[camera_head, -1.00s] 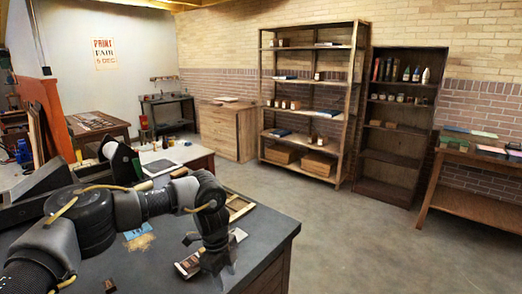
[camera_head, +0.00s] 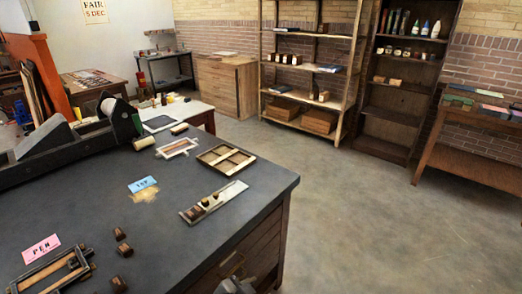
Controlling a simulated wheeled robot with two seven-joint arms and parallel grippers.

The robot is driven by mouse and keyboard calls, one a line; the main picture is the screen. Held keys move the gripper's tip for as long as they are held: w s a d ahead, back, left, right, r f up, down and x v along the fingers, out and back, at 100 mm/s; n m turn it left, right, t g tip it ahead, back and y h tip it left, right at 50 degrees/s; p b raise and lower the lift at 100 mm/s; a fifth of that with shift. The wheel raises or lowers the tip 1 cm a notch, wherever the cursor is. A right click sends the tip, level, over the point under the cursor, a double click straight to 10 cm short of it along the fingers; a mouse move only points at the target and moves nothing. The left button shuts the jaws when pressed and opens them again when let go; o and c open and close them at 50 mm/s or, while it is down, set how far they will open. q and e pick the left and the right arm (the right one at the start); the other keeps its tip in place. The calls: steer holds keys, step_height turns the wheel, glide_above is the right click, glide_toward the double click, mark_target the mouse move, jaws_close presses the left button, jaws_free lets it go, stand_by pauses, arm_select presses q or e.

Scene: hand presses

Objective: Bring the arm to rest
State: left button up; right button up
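A small grey piece of my arm (camera_head: 237,285) shows at the bottom edge, in front of the dark worktable (camera_head: 120,210).
On the worktable lie a composing stick (camera_head: 213,202), a wooden tray (camera_head: 226,160), a blue card (camera_head: 144,184), a pink card (camera_head: 41,249), small brown blocks (camera_head: 123,249) and a wooden frame (camera_head: 55,272). A press (camera_head: 60,145) stands left. Floor (camera_head: 390,230) to the right is clear.

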arm_select(q)
steer(key=s+a+f+n+g+y, duration=0.3)
steer(key=s+a+f+n, duration=0.1)
steer(key=s+a, duration=0.7)
steer(key=s+a+f+n+g+y, duration=0.2)
steer(key=s+a+f+n+y, duration=0.25)
steer(key=s+a, duration=0.6)
step_height(320, 180, down, 25)
steer(key=a+g, duration=0.1)
steer(key=a, duration=0.1)
steer(key=s+a+f+g, duration=0.1)
steer(key=s+a+f, duration=0.1)
steer(key=s+f, duration=1.3)
steer(key=shift+s+a+f+m+h, duration=0.35)
